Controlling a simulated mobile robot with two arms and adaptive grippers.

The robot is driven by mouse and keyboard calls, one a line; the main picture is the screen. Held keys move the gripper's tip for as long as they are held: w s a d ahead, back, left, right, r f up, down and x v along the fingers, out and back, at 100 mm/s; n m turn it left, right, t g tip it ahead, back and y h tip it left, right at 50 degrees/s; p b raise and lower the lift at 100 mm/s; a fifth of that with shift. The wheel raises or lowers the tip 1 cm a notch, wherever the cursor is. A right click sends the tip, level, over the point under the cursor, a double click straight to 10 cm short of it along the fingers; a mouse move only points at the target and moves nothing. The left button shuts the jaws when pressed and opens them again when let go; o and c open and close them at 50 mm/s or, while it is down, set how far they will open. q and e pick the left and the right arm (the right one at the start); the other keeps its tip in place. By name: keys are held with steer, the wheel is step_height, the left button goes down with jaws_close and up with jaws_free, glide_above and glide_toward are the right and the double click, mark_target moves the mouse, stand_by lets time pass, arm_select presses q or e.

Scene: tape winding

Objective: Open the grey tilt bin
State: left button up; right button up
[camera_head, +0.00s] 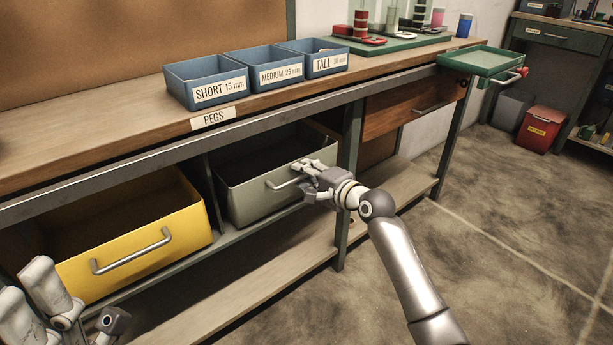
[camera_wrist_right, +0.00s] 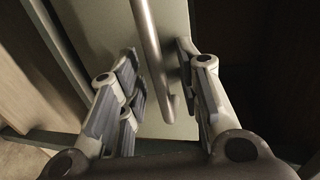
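The grey tilt bin (camera_head: 250,200) sits under the workbench, right of a yellow bin, with its dark inside showing over the front wall. Its bar handle (camera_head: 285,184) is on the front face. My right gripper (camera_head: 304,179) is at the right end of this handle. My left gripper (camera_head: 65,300) is at the bottom left corner, partly cut off, fingers apart and empty, in front of the yellow bin.
The yellow bin (camera_head: 140,250) with its own handle stands left of the grey one. Blue peg trays (camera_head: 205,82) stand on the bench top (camera_head: 130,115). A bench leg (camera_head: 347,190) is close right of the grey bin. The floor (camera_head: 500,240) at the right is clear.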

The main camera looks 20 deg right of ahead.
steer(key=shift+c, duration=0.4)
jaws_close()
steer(key=shift+f, duration=0.1)
